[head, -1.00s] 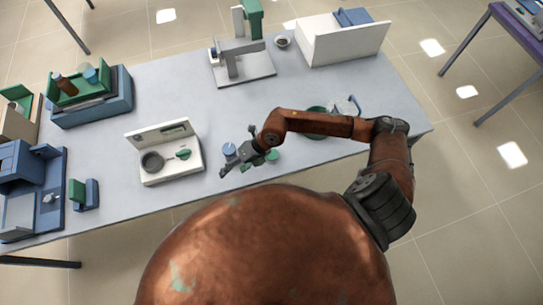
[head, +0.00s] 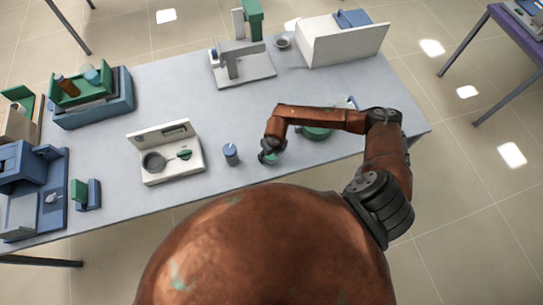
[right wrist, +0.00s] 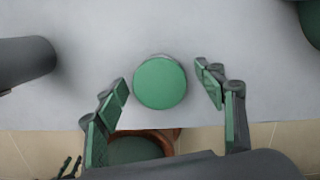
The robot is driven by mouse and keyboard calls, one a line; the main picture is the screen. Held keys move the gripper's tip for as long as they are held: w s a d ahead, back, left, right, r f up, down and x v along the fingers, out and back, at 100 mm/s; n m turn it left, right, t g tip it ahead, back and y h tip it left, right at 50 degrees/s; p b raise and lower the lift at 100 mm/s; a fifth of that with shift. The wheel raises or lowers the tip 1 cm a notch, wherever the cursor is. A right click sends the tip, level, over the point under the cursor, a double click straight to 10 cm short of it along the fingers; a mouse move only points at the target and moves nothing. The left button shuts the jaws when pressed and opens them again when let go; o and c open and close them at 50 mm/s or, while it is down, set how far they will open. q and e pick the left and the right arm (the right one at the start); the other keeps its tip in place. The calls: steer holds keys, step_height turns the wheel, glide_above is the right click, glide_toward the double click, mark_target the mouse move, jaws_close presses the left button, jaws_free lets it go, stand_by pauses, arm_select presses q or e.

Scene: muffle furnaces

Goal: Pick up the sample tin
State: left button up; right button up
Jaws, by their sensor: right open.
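A round tin with a flat green lid (right wrist: 160,82), which looks like the sample tin, stands on the grey table near its front edge. My right gripper (right wrist: 163,88) is open above it, with one finger on each side of the tin. A gap shows between the lid and each finger in the right wrist view. In the head view the right gripper (head: 269,150) points down over the tin (head: 270,160) and hides part of it.
A blue-lidded cylinder (head: 231,154) stands just left of the right gripper. A green round object (head: 315,132) sits beneath my right forearm. A white unit with a dark bowl (head: 168,156) is farther left. The table (head: 200,115) is bare behind the cylinder.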

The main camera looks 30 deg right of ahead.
steer(key=shift+f, duration=0.2)
steer(key=shift+c, duration=0.6)
steer(key=c, duration=1.1)
steer(key=shift+c, duration=0.4)
steer(key=shift+r, duration=0.15)
